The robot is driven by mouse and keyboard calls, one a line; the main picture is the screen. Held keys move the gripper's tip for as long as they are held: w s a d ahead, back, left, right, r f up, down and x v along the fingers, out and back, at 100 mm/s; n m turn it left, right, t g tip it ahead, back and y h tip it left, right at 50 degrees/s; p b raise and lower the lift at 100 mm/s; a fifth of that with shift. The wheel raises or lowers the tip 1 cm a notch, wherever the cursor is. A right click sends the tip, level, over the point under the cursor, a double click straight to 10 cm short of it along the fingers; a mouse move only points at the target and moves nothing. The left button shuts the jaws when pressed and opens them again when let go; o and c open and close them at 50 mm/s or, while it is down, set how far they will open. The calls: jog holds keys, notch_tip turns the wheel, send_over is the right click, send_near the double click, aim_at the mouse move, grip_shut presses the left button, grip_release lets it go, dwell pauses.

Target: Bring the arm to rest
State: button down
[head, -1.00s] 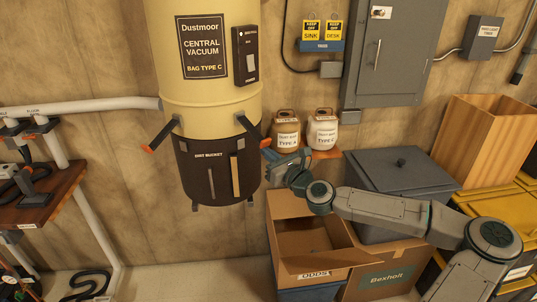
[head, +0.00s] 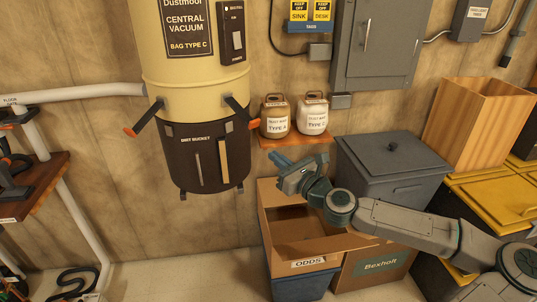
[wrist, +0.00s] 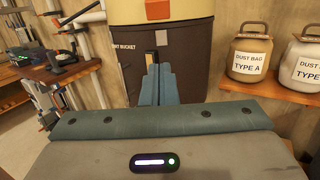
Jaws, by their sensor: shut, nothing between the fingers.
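My gripper (head: 281,163) is shut and empty in the head view. It hangs in the air over the open cardboard box marked ODDS (head: 306,264), to the right of the central vacuum's dark dust bucket (head: 184,155). My arm reaches in from the lower right. In the wrist view my closed blue-grey fingers (wrist: 157,84) point at the dust bucket (wrist: 184,58), with a gap I cannot measure. The bucket's lower part is hidden there by my gripper body.
Two dust bag jars, type A (head: 275,118) and type C (head: 312,114), stand on a small wall shelf (head: 294,138) close above my gripper. A grey lidded bin (head: 392,170) and the Bexholt box (head: 380,265) lie near my arm.

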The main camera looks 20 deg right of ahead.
jog(key=s+a+f+n+g+y, duration=0.2)
jog(key=s+a+f+n+g, duration=0.2)
jog(key=a+f+n+g, duration=0.75)
jog(key=s+a+f+n+g+h, duration=0.2)
jog(key=s+f+n+g+h, duration=0.15)
jog(key=s+f+n, duration=0.6)
jog(key=s+d+n+g+h, duration=0.1)
jog(key=s+d+n+h, duration=0.2)
jog(key=d+h, duration=0.25)
jog(key=s+d+r+n, duration=0.1)
jog(key=s+r+n, duration=0.2)
jog(key=r, duration=0.6)
jog(key=s+d+r+n+t+h, duration=0.1)
jog(key=s+d+r+n, duration=0.1)
jog(key=s+r+n, duration=0.2)
jog(key=s+r, duration=0.3)
jog(key=r, duration=0.1)
jog(key=shift+d+r+t, duration=0.2)
jog(key=shift+r+t, duration=0.1)
jog(key=shift+r, duration=0.1)
